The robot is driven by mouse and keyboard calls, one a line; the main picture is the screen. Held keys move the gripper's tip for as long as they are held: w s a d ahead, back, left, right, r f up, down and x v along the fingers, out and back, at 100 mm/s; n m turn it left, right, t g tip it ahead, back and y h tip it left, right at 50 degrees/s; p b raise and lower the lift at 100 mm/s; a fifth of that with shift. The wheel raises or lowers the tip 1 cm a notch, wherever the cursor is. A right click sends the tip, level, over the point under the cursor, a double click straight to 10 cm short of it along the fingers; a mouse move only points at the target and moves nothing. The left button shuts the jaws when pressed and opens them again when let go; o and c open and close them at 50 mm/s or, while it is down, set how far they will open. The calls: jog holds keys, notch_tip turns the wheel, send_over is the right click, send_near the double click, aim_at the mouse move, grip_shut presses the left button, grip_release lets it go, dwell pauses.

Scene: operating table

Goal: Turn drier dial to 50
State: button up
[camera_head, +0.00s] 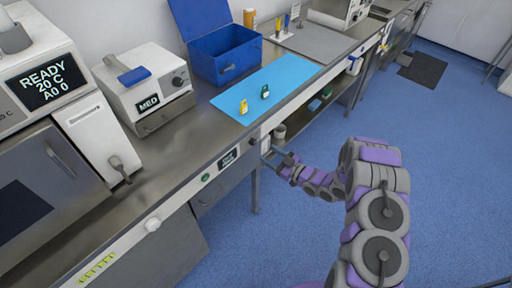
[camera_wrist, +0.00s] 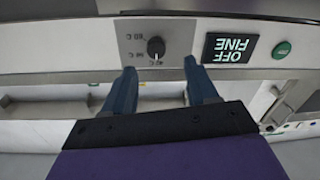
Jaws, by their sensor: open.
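The drier dial (camera_wrist: 155,46) is a small black knob on a light plate in the front panel. In the head view the dial (camera_head: 252,141) is a small dark knob on the bench front. My gripper (camera_wrist: 159,66) is open and empty, its two blue fingers apart, with the dial between and beyond the tips. In the head view my gripper (camera_head: 272,156) is close to the panel.
Above the panel, the bench holds a blue mat (camera_head: 290,78) with two small padlock-like items. Open floor (camera_head: 300,235) lies in front.

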aim_at(255, 143)
jog(key=x, duration=0.3)
jog(key=b+x, duration=0.1)
jog(key=x, duration=0.2)
jog(key=shift+w+d+r+b, duration=0.2)
jog(key=shift+w+b, duration=0.1)
jog(key=shift+w, duration=0.1)
jog(key=shift+w+a+f, duration=0.1)
jog(key=shift+w+a, duration=0.1)
jog(key=shift+a, duration=0.6)
jog(key=shift+d, duration=0.5)
jog(key=c, duration=0.3)
jog(key=shift+a, duration=0.1)
jog(key=c, duration=0.8)
